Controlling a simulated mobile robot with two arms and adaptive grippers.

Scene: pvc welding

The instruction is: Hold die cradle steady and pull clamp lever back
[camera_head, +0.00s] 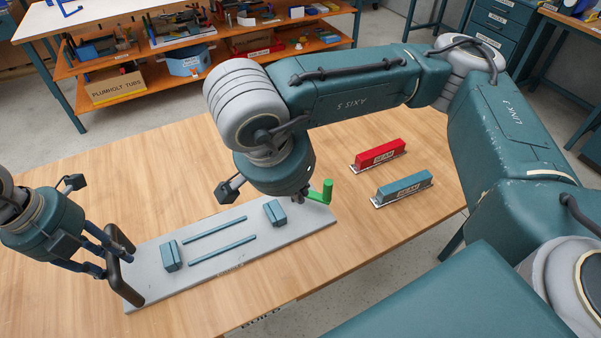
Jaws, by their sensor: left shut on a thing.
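The die cradle (215,272) is a grey plate on the wooden table, with two blue blocks and two thin blue rails on top. A dark handle (113,265) stands at its left end. My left gripper (106,257) is shut on this handle. The green clamp lever (321,192) stands at the cradle's right end, its knob upright. My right gripper (306,194) is right beside the lever at its left. Its fingers are mostly hidden by its own wrist, so I cannot tell whether they touch or grip the lever.
A red block (378,153) and a blue block (404,187), each on a pale base, lie on the table (120,205) right of the cradle. The table is clear behind and in front of the cradle. Orange shelves (215,75) with boxes stand behind.

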